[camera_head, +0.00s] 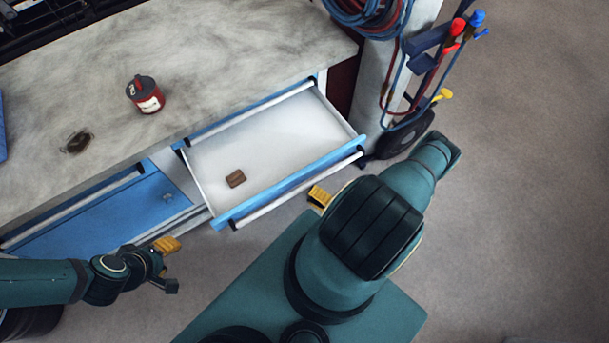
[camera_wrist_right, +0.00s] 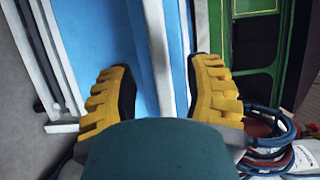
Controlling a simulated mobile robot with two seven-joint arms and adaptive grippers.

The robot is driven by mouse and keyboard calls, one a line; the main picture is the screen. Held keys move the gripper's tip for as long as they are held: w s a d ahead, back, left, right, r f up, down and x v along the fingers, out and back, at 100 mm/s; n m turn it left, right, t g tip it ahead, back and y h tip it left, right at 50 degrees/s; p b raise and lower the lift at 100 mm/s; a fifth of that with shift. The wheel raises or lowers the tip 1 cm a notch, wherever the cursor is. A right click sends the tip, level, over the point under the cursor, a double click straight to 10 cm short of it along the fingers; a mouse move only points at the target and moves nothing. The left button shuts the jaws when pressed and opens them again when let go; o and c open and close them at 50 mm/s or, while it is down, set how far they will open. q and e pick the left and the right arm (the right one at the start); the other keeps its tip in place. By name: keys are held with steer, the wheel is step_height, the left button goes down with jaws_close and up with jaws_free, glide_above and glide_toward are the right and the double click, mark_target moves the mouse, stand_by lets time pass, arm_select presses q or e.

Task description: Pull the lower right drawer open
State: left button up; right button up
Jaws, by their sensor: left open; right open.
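In the head view only a yellow fingertip (camera_head: 320,196) shows near the handle; my arm hides the rest. My left gripper (camera_head: 168,262) is open and empty, left of the drawer.
A red can (camera_head: 145,94) and a small dark object (camera_head: 77,142) are on the grey bench top (camera_head: 230,50). A blue cabinet front (camera_head: 95,222) lies left of the drawer. A hose cart (camera_head: 405,135) with wheels stands to the right. Floor at right is clear.

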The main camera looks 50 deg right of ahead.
steer(key=s+d, duration=0.1)
steer(key=s, duration=0.6)
steer(key=shift+s, duration=0.35)
steer(key=shift+w, duration=0.1)
